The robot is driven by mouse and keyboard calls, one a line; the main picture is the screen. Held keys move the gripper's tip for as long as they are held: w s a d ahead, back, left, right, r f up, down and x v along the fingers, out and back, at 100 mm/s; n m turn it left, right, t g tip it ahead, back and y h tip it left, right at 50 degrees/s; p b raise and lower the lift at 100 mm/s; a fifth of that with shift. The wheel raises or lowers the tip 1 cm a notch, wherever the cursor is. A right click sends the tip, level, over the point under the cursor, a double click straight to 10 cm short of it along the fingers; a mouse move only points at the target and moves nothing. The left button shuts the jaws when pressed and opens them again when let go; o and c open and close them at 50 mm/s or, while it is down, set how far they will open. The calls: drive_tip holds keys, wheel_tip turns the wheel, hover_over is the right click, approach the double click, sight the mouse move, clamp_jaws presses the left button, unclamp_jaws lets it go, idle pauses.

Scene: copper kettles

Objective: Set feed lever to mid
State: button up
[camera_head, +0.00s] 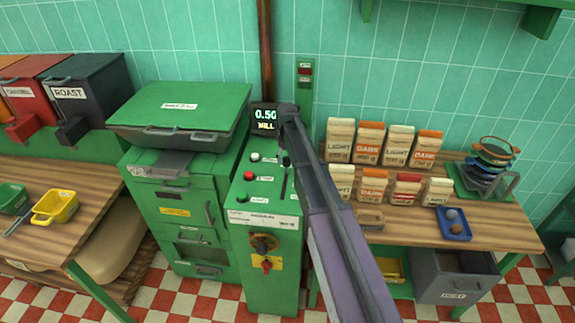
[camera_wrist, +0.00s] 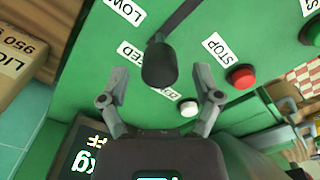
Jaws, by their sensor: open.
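The feed lever (camera_wrist: 160,64) is a dark lever with a rounded black knob on the green control panel. In the wrist view its knob lies between the two fingers of my gripper (camera_wrist: 161,74), with a gap on each side. The fingers are open. In the head view the lever (camera_head: 285,182) shows as a thin dark bar below my arm's end.
A red STOP button (camera_wrist: 241,77) and a white button (camera_wrist: 188,108) are close to my right finger in the wrist view. A lit display (camera_head: 265,117) reads 0.50. Paper bags (camera_head: 341,140) stand on the wooden table at right.

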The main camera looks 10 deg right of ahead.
drive_tip(key=shift+f+b, duration=0.4)
drive_tip(key=shift+f, duration=0.25)
drive_tip(key=shift+c, duration=0.2)
clamp_jaws()
drive_tip(key=shift+s+a, duration=0.3)
drive_tip(key=shift+s, duration=0.7)
drive_tip(key=shift+s+a, duration=0.35)
drive_tip(key=shift+s, duration=0.6)
drive_tip(key=shift+s+a, duration=0.3)
drive_tip(key=shift+s, duration=0.7)
drive_tip(key=shift+o, duration=0.2)
unclamp_jaws()
drive_tip(key=shift+w, duration=0.1)
